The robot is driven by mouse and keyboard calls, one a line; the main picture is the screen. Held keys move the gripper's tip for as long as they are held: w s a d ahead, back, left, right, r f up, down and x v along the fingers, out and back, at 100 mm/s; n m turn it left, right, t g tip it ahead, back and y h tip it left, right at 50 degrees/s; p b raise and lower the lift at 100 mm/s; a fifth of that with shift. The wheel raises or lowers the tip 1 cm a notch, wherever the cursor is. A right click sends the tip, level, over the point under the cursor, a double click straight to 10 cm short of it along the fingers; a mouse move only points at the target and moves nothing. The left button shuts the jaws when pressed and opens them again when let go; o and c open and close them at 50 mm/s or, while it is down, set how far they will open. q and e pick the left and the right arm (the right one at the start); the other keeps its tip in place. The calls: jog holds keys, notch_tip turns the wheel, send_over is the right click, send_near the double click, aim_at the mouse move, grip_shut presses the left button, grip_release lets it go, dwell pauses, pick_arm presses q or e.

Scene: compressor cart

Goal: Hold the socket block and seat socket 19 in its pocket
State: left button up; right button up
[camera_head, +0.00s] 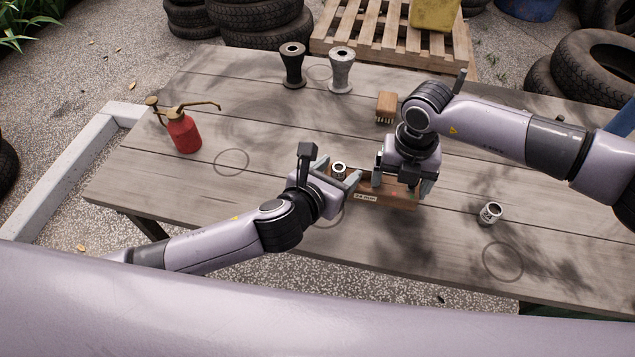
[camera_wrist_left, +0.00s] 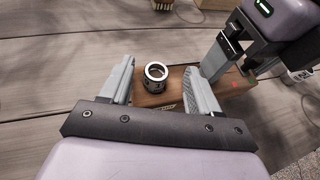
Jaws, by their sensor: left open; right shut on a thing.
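The wooden socket block (camera_head: 388,200) lies on the table, with a small label on its front; it also shows in the left wrist view (camera_wrist_left: 176,82). My right gripper (camera_head: 403,182) is shut on the block toward its right end. A steel socket (camera_head: 339,167) stands upright at the block's left end; I cannot tell how deep it sits. My left gripper (camera_head: 338,174) is open, its fingers on either side of this socket (camera_wrist_left: 155,76) with gaps visible. Another metal socket (camera_head: 490,213) with dark marks rests on the table to the right. I cannot read any number.
A red oil can (camera_head: 184,134) stands at the left. Dark (camera_head: 292,68) and grey (camera_head: 341,72) spools stand at the back, and a brush (camera_head: 386,107) lies behind my right gripper. The table's left part is mostly clear.

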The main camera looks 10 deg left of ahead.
pick_arm(q)
jog(key=v, duration=1)
jog(key=shift+s+r, duration=0.15)
jog(key=shift+r, duration=0.15)
jog(key=shift+a, duration=0.15)
